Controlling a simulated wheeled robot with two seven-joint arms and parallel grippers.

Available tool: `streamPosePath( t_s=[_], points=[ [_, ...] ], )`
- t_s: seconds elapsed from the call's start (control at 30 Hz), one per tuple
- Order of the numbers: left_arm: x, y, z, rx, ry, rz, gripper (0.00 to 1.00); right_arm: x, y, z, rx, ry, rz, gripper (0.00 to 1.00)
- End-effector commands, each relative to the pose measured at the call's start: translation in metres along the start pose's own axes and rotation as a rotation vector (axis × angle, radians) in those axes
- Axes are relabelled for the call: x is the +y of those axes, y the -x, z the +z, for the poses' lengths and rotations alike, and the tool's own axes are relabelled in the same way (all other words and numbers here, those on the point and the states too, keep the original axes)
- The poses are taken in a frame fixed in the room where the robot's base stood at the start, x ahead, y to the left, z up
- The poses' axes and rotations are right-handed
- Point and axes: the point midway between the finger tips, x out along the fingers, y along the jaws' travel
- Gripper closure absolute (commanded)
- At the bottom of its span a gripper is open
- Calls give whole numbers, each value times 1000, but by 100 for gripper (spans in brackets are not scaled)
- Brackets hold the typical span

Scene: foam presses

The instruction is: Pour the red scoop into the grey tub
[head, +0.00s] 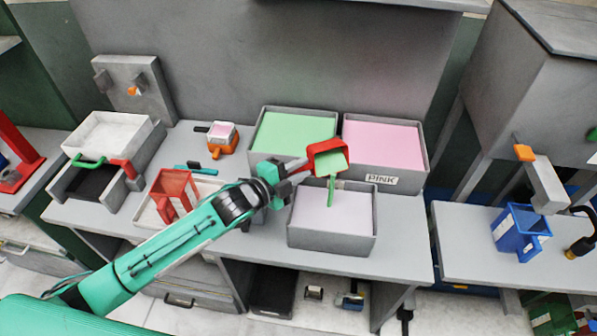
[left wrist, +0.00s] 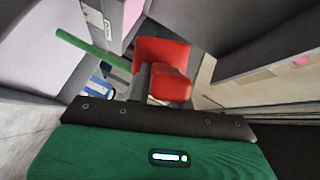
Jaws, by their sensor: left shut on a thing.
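My left gripper (head: 278,173) is shut on the handle of the red scoop (head: 327,150). The scoop is tilted above the grey tub (head: 333,243), with green material inside it. A thin green stream (head: 331,192) runs from the scoop's lip down into the tub. The tub's inside shows a pale pinkish-lilac surface. My right gripper is not in view.
Behind the tub stand a bin of green material (head: 292,132) and a bin of pink material labelled PINK (head: 385,135). A small orange-and-white container (head: 222,138), a red frame-like holder (head: 174,193) and a white-topped box (head: 113,135) are left. A blue container (head: 520,232) is right.

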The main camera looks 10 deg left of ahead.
Motion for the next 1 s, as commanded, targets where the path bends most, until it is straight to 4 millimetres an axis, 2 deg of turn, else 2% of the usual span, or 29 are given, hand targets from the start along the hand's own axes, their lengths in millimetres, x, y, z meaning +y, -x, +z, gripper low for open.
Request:
streamPosePath(
  t_s=[0.03, 1.0],
  points=[
    [4, 0, 0, 1, -23, -11, 100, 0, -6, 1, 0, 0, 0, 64],
    [21, 3, -8, 0, -431, -177, 100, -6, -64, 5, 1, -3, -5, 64]
  ],
)
